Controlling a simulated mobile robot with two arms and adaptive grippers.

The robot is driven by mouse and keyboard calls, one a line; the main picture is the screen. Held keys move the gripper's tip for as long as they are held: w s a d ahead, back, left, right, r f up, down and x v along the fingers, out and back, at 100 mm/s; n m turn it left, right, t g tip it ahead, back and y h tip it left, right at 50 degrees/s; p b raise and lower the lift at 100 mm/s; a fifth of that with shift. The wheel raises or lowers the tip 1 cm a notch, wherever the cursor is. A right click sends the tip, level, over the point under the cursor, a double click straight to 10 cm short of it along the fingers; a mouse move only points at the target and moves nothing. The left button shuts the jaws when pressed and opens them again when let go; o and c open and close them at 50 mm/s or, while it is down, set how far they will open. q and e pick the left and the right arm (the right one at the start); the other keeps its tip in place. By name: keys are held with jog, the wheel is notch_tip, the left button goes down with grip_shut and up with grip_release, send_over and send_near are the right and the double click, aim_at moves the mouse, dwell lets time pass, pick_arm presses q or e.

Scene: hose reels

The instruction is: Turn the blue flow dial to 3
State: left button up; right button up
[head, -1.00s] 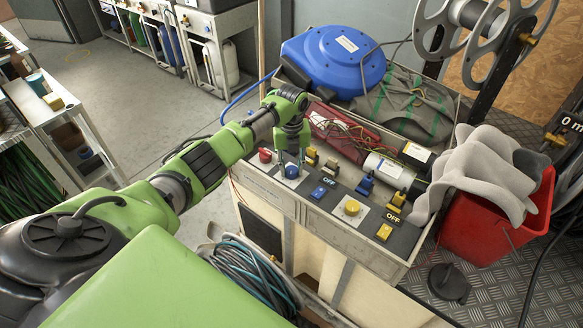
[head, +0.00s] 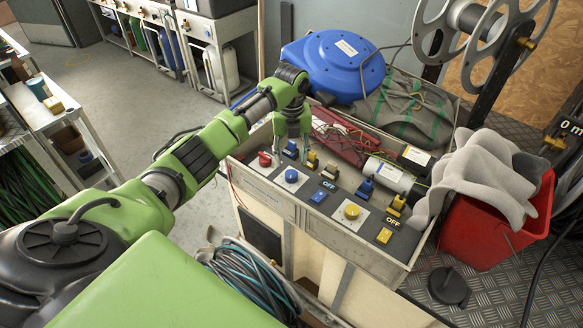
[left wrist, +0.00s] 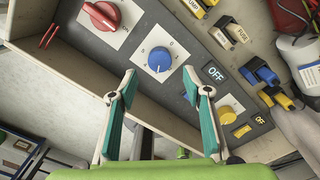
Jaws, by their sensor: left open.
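The blue flow dial (head: 291,175) sits on a white plate on the sloped panel, between a red knob and a yellow knob. It also shows in the left wrist view (left wrist: 159,59), with a small pale mark near its lower edge. Numbers around it are too small to read surely. My left gripper (head: 292,148) is open and empty, raised behind the dial and apart from it. In the left wrist view its teal-padded fingers (left wrist: 160,84) are spread, with the dial in view beyond the gap. My right gripper is not in view.
A red knob (head: 265,159), a yellow knob (head: 352,211) and several toggles crowd the panel. A blue hose reel (head: 332,62) stands behind. A red bucket (head: 497,230) with grey cloth is at the right.

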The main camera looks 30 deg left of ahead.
aim_at(292, 173)
pick_arm(q)
notch_tip(292, 173, up, 5)
jog(key=shift+r, duration=0.2)
dwell(0.6)
